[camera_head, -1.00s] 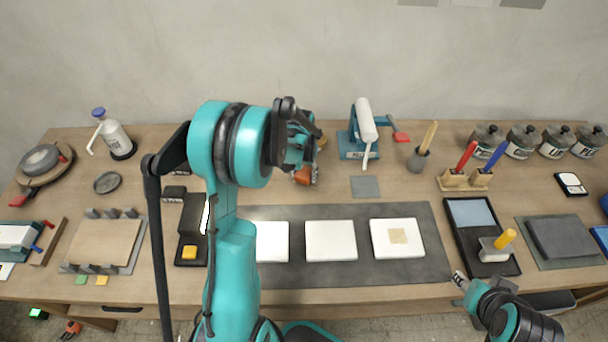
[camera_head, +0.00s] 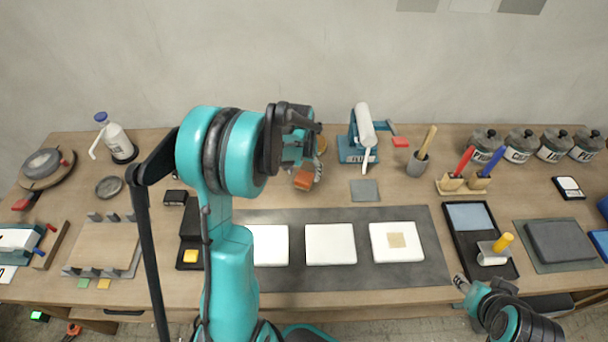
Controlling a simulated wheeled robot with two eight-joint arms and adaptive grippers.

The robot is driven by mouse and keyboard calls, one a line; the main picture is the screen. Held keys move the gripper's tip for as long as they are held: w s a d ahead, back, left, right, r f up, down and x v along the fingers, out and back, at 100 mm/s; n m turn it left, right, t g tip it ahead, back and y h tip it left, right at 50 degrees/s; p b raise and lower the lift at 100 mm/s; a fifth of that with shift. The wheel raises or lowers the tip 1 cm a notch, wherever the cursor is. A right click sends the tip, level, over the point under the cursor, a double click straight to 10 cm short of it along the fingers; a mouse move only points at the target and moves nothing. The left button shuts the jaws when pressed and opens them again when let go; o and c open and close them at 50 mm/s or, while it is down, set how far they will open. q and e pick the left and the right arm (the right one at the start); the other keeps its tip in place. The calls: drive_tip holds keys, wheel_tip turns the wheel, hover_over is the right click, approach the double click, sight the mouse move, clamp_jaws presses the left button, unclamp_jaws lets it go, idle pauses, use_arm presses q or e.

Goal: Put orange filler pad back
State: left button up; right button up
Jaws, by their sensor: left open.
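My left gripper (camera_head: 308,172) is open over the back middle of the table, its fingers partly hidden by my own arm. A small orange block (camera_head: 303,181) shows right at its fingertips; I cannot tell whether they touch. A small yellow-orange pad (camera_head: 103,284) lies at the table's front left edge, beside a green pad (camera_head: 83,283). A yellow pad (camera_head: 190,256) sits in a black holder (camera_head: 190,266) left of the grey mat. My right gripper (camera_head: 461,283) is low at the front right edge, away from these pads; its jaws are too small to read.
Three white tiles (camera_head: 330,244) lie on the grey mat (camera_head: 300,216), the right one with a beige square. A teal press (camera_head: 357,150) and a brush cup (camera_head: 418,163) stand behind. A black tray (camera_head: 456,240) holds a yellow-handled tool (camera_head: 494,252). Jars (camera_head: 520,146) line the back right.

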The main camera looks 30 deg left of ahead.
sight(302, 180)
use_arm(q)
wheel_tip(302, 180, up, 7)
drive_tip(key=p, duration=0.2)
drive_tip(key=s+d+r+m+t, duration=0.1)
drive_tip(key=s+d+r+t, duration=0.2)
drive_tip(key=s+d+r, duration=0.65)
drive_tip(key=s+d+t, duration=0.2)
drive_tip(key=s+d, duration=0.4)
drive_tip(key=s, duration=0.3)
drive_tip(key=shift+f+m+t, duration=0.25)
drive_tip(key=shift+m+t, duration=0.15)
